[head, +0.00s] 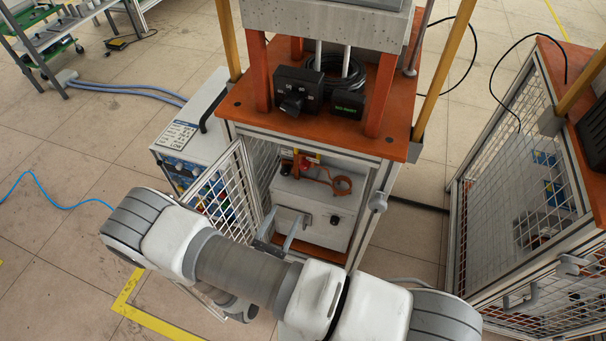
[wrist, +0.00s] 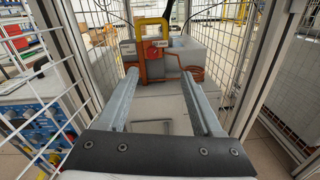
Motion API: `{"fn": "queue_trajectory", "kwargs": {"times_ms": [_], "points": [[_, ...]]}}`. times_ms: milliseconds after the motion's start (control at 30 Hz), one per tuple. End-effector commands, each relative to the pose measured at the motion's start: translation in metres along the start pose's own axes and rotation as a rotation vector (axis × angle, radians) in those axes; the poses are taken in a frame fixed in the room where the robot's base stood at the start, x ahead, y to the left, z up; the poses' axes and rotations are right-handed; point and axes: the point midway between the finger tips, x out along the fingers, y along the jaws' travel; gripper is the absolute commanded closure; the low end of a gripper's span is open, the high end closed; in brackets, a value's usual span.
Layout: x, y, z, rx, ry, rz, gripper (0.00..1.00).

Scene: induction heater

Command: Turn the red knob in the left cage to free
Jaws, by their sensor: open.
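The left cage stands open, with its mesh door (head: 232,190) swung out to the left. Inside, a light grey box (head: 318,205) carries a small unit at its back. In the wrist view a round red knob (wrist: 153,53) shows on that unit, within a yellow bracket (wrist: 141,35). In the head view the red part (head: 309,157) is small and its setting is unreadable. My gripper (wrist: 160,75) is open and empty, its fingers pointing into the cage. The knob appears ahead of the fingertips, between them and a little higher, apart from both. The gripper (head: 283,220) also shows at the cage opening.
A copper coil (head: 341,185) lies right of the knob unit. Mesh and frame posts flank my gripper closely. A white unit with blue panels (head: 190,130) stands left. A second cage (head: 530,200) stands right. Black boxes (head: 297,88) sit on the orange top.

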Motion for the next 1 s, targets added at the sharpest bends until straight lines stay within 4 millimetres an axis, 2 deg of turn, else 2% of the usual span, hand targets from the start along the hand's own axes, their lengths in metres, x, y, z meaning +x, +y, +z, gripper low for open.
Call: {"fn": "queue_trajectory", "kwargs": {"times_ms": [33,100,233,367,800,1000], "points": [[-0.004,-0.001,-0.012,-0.018,0.002,0.034,0.33],[-0.007,-0.002,-0.020,-0.031,0.005,0.065,0.33],[-0.006,-0.001,-0.027,-0.039,0.008,0.089,0.33],[0.009,0.000,-0.027,-0.038,0.006,0.088,0.33],[0.104,0.007,-0.028,-0.036,0.006,0.083,0.33],[0.140,0.011,-0.028,-0.038,0.006,0.084,0.33]]}}
